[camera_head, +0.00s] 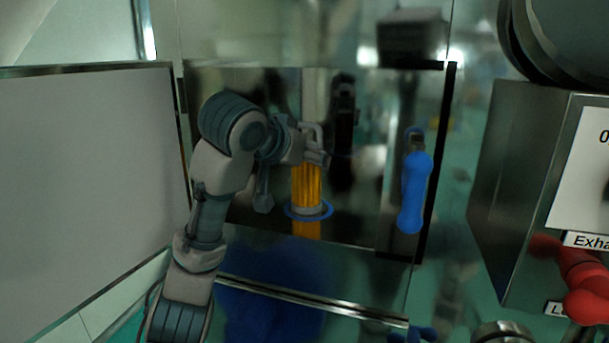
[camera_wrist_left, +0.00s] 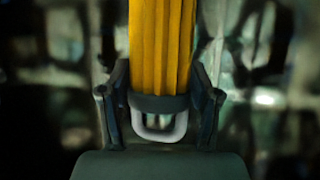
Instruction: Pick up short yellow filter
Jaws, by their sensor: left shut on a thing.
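The short yellow filter (camera_head: 306,186) is a ribbed yellow cylinder, upright at the steel panel, with a grey lower end at a blue ring (camera_head: 290,212). Whether it rests in the ring or hangs just clear, I cannot tell. My left gripper (camera_head: 317,157) is at its top end, shut on it. In the left wrist view, the two fingers of my left gripper (camera_wrist_left: 160,85) flank the dark collar of the yellow filter (camera_wrist_left: 162,40), and its pale loop handle (camera_wrist_left: 160,134) sits between them. My right gripper is not in view.
A blue handle (camera_head: 414,190) stands on the panel to the right. A grey metal box (camera_head: 515,185) with labels and a red handle (camera_head: 585,285) is at far right. A large pale panel (camera_head: 85,170) fills the left side, close to my left arm.

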